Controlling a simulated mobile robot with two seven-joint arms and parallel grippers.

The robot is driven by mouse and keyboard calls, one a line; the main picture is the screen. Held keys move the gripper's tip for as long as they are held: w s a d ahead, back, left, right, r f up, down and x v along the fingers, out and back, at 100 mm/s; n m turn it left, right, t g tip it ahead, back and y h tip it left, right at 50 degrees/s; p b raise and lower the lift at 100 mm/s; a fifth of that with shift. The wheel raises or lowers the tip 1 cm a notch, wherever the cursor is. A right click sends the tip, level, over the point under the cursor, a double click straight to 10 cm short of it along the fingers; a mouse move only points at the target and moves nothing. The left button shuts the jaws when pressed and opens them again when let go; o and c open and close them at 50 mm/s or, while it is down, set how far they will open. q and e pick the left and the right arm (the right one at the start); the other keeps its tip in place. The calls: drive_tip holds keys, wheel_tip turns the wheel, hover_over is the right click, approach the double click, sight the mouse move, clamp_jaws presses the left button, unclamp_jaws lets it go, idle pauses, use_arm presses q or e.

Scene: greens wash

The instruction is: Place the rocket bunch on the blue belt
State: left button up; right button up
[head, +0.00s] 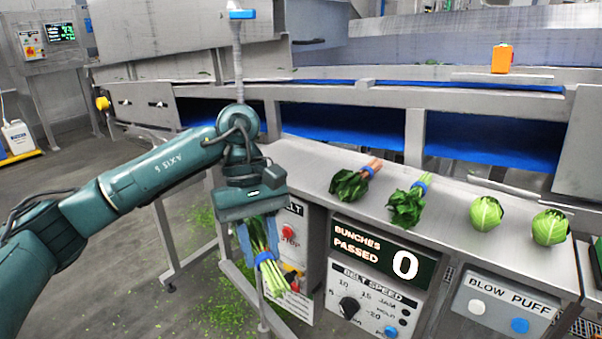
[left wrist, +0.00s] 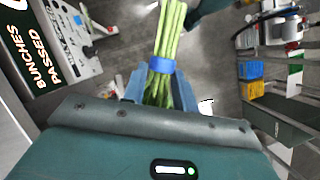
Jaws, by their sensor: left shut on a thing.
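My left gripper (head: 259,238) points down in front of the metal shelf and is shut on a leafy green bunch (head: 268,268), which I take to be the rocket bunch. Its pale green stems hang downward, tied with a blue band, and its leaves are partly hidden between the fingers. In the left wrist view the bunch (left wrist: 167,45) sits between the blue-grey fingers of the gripper (left wrist: 160,88). The blue belt (head: 492,143) runs behind the shelf, seen through openings in the metal frame, apart from the bunch. My right gripper is in neither view.
On the metal shelf (head: 455,228) lie a red-stemmed bunch (head: 350,184), another blue-banded bunch (head: 407,205) and two round green heads (head: 486,213). A control panel (head: 368,295) faces front. An orange block (head: 502,58) stands on the upper ledge. Metal posts divide the belt openings.

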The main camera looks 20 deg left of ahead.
use_arm(q)
drive_tip(key=s+f+m+g+y, duration=0.1)
drive_tip(key=s+f+m+y, duration=0.2)
drive_tip(key=m, duration=0.5)
drive_tip(key=shift+s+a+f+m, duration=0.3)
drive_tip(key=shift+s+f, duration=0.25)
drive_tip(key=shift+f, duration=0.2)
drive_tip(key=shift+a+f, duration=0.1)
